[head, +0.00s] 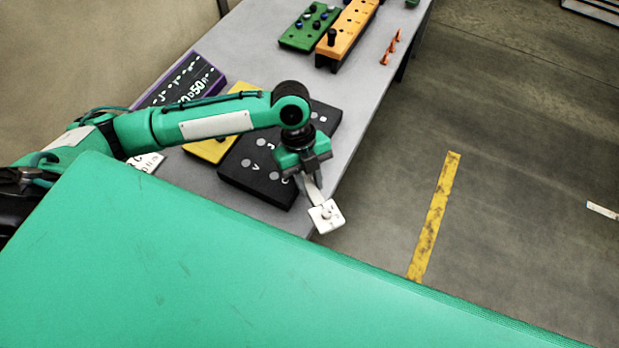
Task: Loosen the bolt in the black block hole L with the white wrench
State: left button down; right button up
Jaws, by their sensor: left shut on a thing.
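My left gripper (306,171) is over the right edge of the black block (258,196), above the near part of the table. It is shut on the white wrench (325,215), whose broad square end hangs low and sticks out past the table's right edge. The black block lies on the table with white letters and round spots on its top. My left forearm and wrist cover part of the block. I cannot make out hole L or its bolt. My right gripper is not in the view.
A purple-edged black board (181,80) and a yellow block (209,151) lie left of the black block. A green block (309,27), an orange block (352,25) and orange pieces (391,47) are farther back. The grey table (352,101) is bare between them. Open floor lies to the right.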

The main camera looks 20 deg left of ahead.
pick_arm(q)
jog(key=shift+f, duration=0.1)
jog(key=shift+f, duration=0.7)
jog(key=shift+w+d+r+n+p, duration=0.15)
jog(key=shift+w+d+n+p, duration=0.25)
jog(key=shift+n, duration=0.2)
jog(key=shift+w+d+n+t+h+p, duration=0.3)
jog(key=shift+w+n+t+p, duration=0.1)
jog(key=shift+w+n, duration=0.2)
